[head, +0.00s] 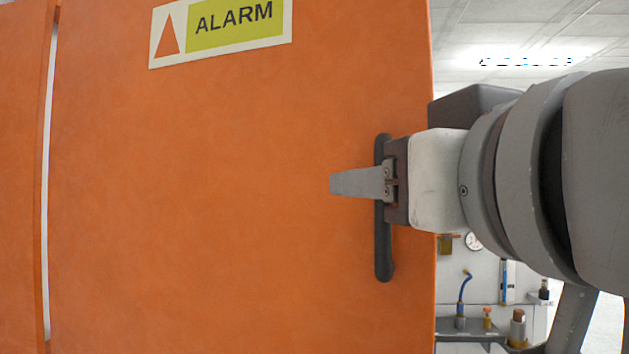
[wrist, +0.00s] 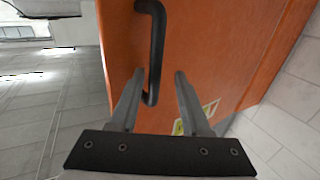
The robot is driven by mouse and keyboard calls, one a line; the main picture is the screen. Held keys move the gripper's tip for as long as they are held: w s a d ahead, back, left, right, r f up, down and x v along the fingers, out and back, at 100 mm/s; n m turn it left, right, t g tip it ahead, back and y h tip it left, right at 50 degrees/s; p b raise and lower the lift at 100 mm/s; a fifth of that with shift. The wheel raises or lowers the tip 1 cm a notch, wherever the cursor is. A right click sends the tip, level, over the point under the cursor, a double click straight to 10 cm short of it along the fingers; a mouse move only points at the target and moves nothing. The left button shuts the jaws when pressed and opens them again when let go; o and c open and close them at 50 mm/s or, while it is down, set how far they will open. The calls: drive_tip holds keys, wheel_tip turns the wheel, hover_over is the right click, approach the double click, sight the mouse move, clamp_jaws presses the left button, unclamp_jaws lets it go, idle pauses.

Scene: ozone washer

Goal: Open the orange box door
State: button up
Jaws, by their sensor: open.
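The orange box door (head: 200,200) fills most of the head view, and a narrow bright gap runs along its left side. A dark vertical bar handle (head: 384,255) is near its right edge. My gripper (head: 335,183) reaches in from the right across the handle's middle, hiding part of it. In the wrist view, the door (wrist: 215,40) is ahead and the handle (wrist: 158,40) shows between the spread fingers (wrist: 160,74), closer to the left one. The fingers are open; I cannot tell whether they touch the handle.
An ALARM sticker (head: 220,28) is on the upper door. Another orange panel (head: 20,200) stands left of the gap. Beyond the door's right edge, a shelf (head: 470,328) holds small bottles and fittings below a gauge (head: 473,241).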

drive_tip(key=v, duration=0.7)
drive_tip(key=shift+s, duration=0.2)
idle(0.4)
